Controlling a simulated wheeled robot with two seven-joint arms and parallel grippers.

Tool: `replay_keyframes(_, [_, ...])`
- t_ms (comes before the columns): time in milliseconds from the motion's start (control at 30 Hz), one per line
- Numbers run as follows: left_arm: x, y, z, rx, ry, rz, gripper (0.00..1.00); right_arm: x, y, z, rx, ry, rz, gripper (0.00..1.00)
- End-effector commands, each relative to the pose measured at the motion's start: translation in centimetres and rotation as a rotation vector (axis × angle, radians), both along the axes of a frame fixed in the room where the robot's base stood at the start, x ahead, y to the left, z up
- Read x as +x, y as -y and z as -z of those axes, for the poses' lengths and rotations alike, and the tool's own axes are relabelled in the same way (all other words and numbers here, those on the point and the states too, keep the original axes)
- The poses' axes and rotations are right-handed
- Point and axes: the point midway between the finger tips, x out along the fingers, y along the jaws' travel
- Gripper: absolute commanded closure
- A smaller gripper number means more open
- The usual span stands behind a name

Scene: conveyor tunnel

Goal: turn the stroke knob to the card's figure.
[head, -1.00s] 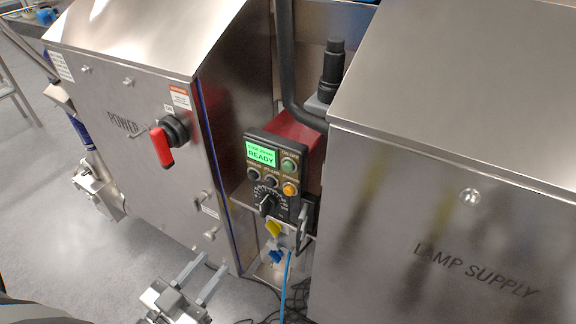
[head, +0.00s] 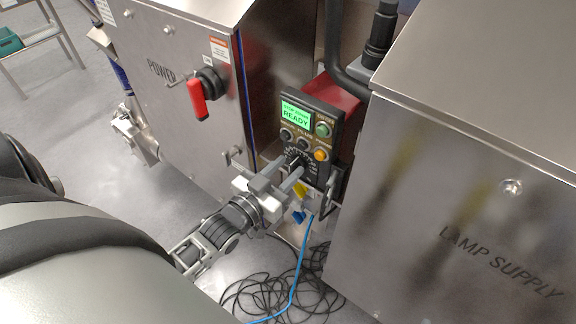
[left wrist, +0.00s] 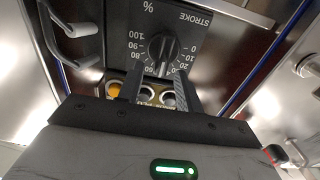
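The black stroke knob (head: 294,162) sits low on the control box (head: 318,107), whose green screen reads READY. In the left wrist view the knob (left wrist: 162,47) shows upside down inside a 0 to 100 dial marked STROKE and %. Its bar runs roughly up and down in that picture; I cannot tell which figure it points to. My left gripper (head: 281,173) is at the box's lower front, partly covering the dial. Its two fingers (left wrist: 158,88) are open and apart, pointing at the knob with nothing between them. No card is recognisable. My right gripper is not in view.
The POWER cabinet with a red switch handle (head: 198,101) stands left of the box. The LAMP SUPPLY cabinet (head: 460,190) stands close on the right. A metal handle (head: 333,188) stands beside the box.

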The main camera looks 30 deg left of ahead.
Motion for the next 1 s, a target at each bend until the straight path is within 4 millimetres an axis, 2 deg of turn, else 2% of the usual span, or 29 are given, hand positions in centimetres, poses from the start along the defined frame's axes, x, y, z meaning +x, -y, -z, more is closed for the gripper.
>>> replay_keyframes(133, [1.0,0.1,0.0,0.000,-0.001,0.000,0.65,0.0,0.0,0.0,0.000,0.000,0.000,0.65])
replay_keyframes(433, [1.1,0.1,0.0,-0.001,-0.001,0.000,0.65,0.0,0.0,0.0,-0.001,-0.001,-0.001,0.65])
replay_keyframes(533, [1.1,0.1,0.0,-0.001,-0.002,0.000,0.92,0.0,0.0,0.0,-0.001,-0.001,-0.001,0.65])
replay_keyframes(600, [1.1,0.1,0.1,-0.001,-0.003,0.000,1.00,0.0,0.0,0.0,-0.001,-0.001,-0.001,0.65])
replay_keyframes(833, [1.0,0.2,0.4,0.015,-0.013,-0.001,1.00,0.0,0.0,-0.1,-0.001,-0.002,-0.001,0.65])
replay_keyframes(1000, [0.9,0.6,0.2,0.213,0.000,-0.001,1.00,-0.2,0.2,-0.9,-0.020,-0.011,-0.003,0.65])
